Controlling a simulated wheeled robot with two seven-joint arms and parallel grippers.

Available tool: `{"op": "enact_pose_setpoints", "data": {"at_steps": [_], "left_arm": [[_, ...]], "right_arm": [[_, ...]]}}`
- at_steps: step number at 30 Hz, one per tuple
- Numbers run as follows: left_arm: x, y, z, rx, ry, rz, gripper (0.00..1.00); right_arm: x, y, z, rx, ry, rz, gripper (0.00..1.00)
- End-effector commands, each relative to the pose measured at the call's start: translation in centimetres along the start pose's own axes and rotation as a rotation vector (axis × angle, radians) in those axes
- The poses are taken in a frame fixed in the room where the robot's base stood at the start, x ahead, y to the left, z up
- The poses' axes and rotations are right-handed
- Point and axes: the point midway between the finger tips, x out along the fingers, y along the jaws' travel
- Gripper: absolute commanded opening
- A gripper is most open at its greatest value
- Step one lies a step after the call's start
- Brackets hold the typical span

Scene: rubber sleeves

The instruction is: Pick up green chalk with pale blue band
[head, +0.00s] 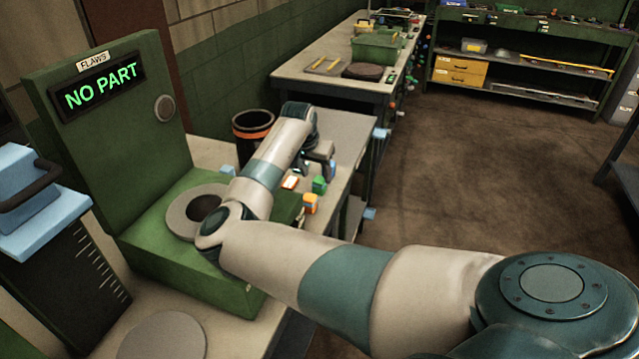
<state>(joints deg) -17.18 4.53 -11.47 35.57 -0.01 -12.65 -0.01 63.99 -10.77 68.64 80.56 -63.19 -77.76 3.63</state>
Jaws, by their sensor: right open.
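A small green block-like piece (319,185) stands on the workbench, near its right edge. It may be the green chalk, but it is too small here to make out a pale blue band. My right gripper (318,168) points down just behind and above it and looks apart from it. The gripper is open, and I see nothing held in it. Its fingertips are small and partly hidden by my own wrist. My left gripper is out of view.
An orange piece (310,203) and an orange-and-white piece (290,183) sit close by the green one. A black bin with an orange band (253,128) stands behind my forearm. A green tester (110,120) reading "NO PART" stands left. The bench behind the gripper looks clear.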

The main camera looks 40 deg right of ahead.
Motion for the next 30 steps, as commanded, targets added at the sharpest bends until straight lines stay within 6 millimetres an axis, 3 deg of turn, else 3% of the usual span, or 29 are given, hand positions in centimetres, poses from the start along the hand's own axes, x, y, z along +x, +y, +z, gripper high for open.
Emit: {"op": "enact_pose_setpoints", "data": {"at_steps": [14, 21, 30], "left_arm": [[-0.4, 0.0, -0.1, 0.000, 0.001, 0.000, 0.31], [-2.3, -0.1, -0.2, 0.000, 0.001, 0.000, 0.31], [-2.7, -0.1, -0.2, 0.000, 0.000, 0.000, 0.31]], "right_arm": [[0.5, 0.0, 0.0, -0.001, 0.000, 0.000, 0.50], [2.9, 0.4, -0.1, -0.002, -0.003, 0.000, 0.50], [5.4, 0.3, 0.0, 0.000, 0.000, -0.001, 0.50]]}}
